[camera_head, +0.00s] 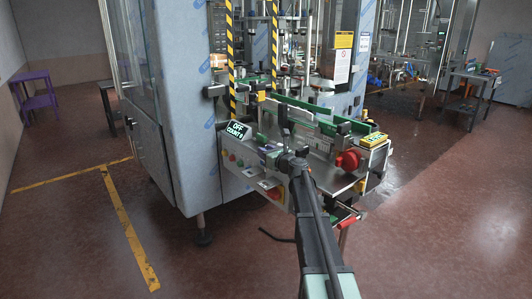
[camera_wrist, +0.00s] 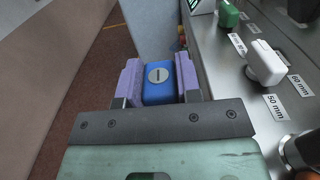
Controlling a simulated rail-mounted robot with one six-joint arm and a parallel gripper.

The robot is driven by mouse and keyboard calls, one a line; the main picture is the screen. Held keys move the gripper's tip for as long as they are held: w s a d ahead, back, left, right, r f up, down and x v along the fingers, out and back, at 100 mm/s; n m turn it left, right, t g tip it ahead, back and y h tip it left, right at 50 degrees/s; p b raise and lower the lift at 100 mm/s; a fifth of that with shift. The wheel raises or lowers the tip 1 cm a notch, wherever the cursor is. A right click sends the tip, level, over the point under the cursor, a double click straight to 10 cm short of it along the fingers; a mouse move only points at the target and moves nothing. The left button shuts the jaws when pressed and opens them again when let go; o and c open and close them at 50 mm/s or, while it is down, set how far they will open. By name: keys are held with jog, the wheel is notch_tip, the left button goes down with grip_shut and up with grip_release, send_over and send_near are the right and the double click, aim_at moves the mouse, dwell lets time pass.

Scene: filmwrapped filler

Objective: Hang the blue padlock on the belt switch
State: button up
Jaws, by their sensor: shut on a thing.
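My gripper (camera_wrist: 158,72) is shut on the blue padlock (camera_wrist: 158,84). The padlock sits between the two purple fingers with its round silver keyhole face toward the wrist camera; its shackle is hidden. In the head view my gripper (camera_head: 270,152) is at the front of the machine's control panel, and the padlock cannot be made out there. I cannot tell which control is the belt switch.
In the wrist view a grey panel (camera_wrist: 213,73) runs close along the right, with a white knob (camera_wrist: 265,63) and a green knob (camera_wrist: 228,14). Open floor lies left.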

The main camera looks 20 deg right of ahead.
aim_at(266, 171)
jog(key=shift+f+b, duration=3.8)
jog(key=shift+f, duration=0.3)
jog(key=shift+f, duration=0.25)
jog(key=o, duration=1.1)
jog(key=shift+c, duration=0.2)
jog(key=shift+s, duration=0.1)
jog(key=v, duration=1)
jog(key=shift+s, duration=0.35)
